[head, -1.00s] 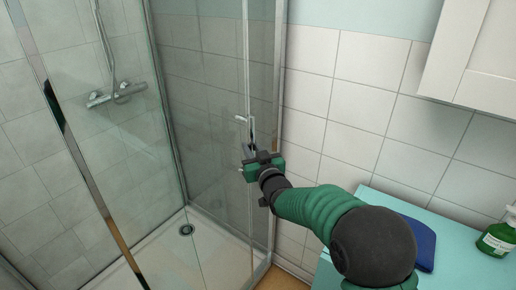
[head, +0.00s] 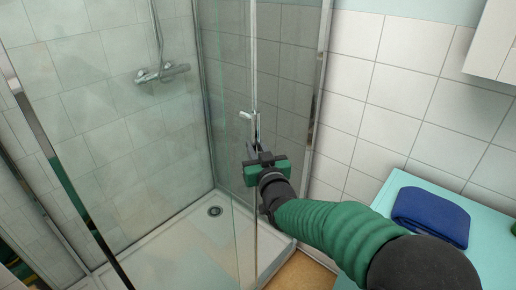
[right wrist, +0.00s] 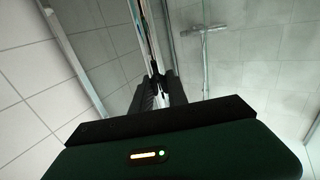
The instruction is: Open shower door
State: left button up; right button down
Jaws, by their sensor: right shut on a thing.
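The shower door (head: 232,200) is a clear glass panel with a metal edge. It stands ajar, with a gap between its edge and the metal frame post (head: 318,100) on the right. The door handle (head: 252,122) is a slim metal bar near that edge. My right gripper (head: 256,150) is shut on the handle's lower part. In the right wrist view its dark fingers (right wrist: 153,92) close around the upright metal bar, and the fingertips partly hide the grip. My left gripper is not in view.
The white shower tray (head: 170,245) with a round drain (head: 215,211) lies behind the glass. A shower mixer (head: 162,73) is on the tiled wall. At right, a turquoise counter (head: 480,222) holds a folded blue towel (head: 431,215), close to my right arm.

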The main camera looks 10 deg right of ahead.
jog(key=shift+w+d+r, duration=0.15)
jog(key=shift+w+r, duration=0.05)
jog(key=shift+r, duration=0.1)
jog(key=c, duration=1.6)
grip_release()
jog(key=shift+o, duration=1.5)
jog(key=shift+a+f, duration=0.15)
jog(key=shift+a, duration=0.1)
jog(key=shift+s, duration=0.1)
jog(key=shift+s+d, duration=0.15)
jog(key=shift+s, duration=0.2)
jog(key=s, duration=1.6)
jog(key=shift+d+b, duration=0.3)
jog(key=shift+d, duration=0.15)
